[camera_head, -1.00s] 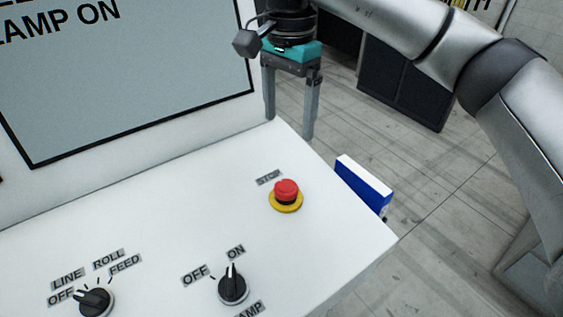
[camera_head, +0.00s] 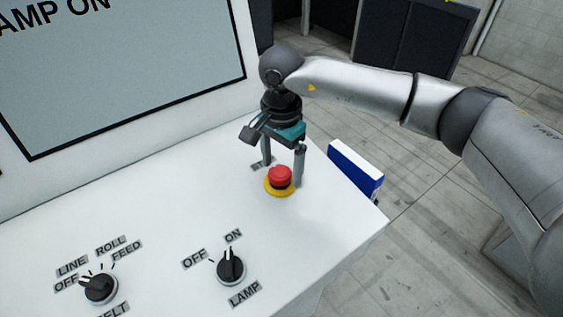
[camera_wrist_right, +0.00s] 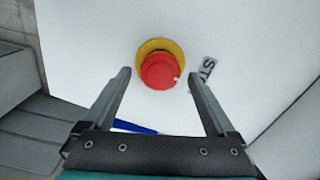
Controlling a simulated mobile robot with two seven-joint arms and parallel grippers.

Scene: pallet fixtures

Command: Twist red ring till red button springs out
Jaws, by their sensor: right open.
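The red button (camera_head: 280,176) is a mushroom head on a yellow collar (camera_head: 280,189), at the right end of the white panel. It also shows in the right wrist view (camera_wrist_right: 160,70); I cannot tell there a separate ring from the button head. The STOP label is partly hidden by a finger in the head view. My left gripper is out of view.
A black lamp knob (camera_head: 231,267) and a black line knob (camera_head: 100,288) sit on the panel to the left. A grey screen (camera_head: 120,75) stands behind. A blue and white box (camera_head: 356,170) is at the panel's right edge. The panel's middle is clear.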

